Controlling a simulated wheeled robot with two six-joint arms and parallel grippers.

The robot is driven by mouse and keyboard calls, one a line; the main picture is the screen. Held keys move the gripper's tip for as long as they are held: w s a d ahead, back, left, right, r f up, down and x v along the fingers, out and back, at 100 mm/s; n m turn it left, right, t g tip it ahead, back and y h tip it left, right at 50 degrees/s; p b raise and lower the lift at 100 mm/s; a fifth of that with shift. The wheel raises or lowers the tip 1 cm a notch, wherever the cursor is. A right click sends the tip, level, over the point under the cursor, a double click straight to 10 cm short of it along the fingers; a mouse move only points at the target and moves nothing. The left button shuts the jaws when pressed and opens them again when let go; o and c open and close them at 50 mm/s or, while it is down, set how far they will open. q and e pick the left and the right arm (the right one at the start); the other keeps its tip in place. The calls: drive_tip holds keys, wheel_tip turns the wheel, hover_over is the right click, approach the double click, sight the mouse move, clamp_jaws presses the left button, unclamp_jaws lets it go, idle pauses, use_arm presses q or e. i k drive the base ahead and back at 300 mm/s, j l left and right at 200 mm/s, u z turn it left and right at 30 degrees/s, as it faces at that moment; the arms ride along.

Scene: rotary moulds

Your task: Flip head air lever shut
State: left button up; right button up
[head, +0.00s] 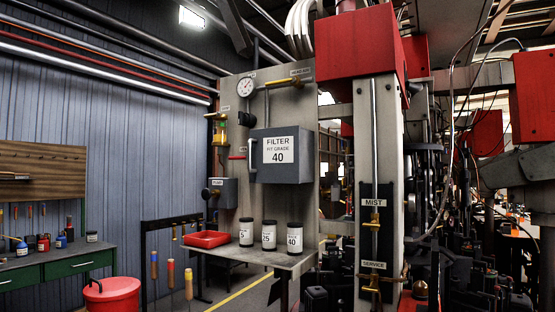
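The head air lever (282,82) is a small yellow handle on a pipe near the top of the grey panel (228,108). A small label (300,71) above it appears to read HEAD AIR. The handle seems to lie roughly along the pipe, but it is too small to be sure. A round white pressure gauge (245,87) sits to its left. Neither of my grippers shows in the head view.
A grey filter box (281,155) marked 40 hangs below the lever. A red machine housing (358,42) stands close to its right. Brass valves labelled MIST (374,220) and SERVICE (373,283) are on the column. A shelf below holds several jars and a red tray (206,239).

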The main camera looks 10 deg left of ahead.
sight(293, 80)
drive_tip(key=j, duration=0.45)
drive_tip(key=k+j+z, duration=0.1)
drive_tip(key=j, duration=0.35)
drive_tip(key=k+j, duration=0.1)
drive_tip(key=j, duration=0.35)
drive_tip(key=i+j+z, duration=0.05)
